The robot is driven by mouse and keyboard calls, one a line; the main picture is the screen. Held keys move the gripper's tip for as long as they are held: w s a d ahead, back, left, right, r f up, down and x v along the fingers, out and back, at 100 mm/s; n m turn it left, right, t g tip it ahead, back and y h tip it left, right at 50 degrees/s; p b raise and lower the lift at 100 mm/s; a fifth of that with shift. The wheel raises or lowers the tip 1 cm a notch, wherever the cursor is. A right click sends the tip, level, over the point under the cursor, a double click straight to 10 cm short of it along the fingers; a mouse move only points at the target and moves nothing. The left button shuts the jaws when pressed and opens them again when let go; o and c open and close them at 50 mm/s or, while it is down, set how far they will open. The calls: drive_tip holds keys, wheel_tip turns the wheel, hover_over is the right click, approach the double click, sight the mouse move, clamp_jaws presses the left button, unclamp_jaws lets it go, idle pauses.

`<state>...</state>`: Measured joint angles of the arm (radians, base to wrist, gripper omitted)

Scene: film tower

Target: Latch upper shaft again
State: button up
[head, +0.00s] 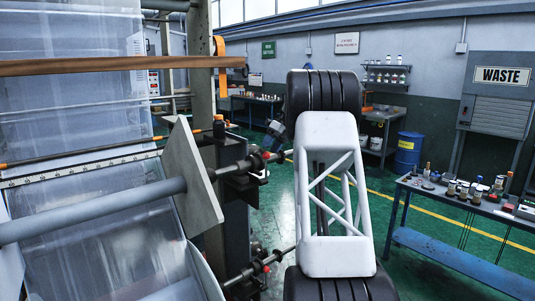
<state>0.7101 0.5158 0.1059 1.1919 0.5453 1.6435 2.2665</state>
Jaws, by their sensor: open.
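Two shaft ends with dark collars and red parts stick out to the right of the film tower's dark side frame. The upper shaft end (255,160) is at mid-height, just left of my white arm link. The lower shaft end (258,268) is below it. A dark block with an orange top (219,127) stands above the frame near the upper shaft. I cannot tell which part is the latch or whether it is shut. My gripper cannot be made out; my arm fills the middle of the head view.
Clear film (70,110) runs down the tower at left, crossed by a brown bar (120,65) and a grey roller (90,212) passing a grey plate (190,172). An orange bracket (220,65) sits by the bar's end. A bench (455,212) with bottles stands right; green floor lies between.

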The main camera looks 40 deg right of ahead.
drive_tip(key=shift+v, duration=1.35)
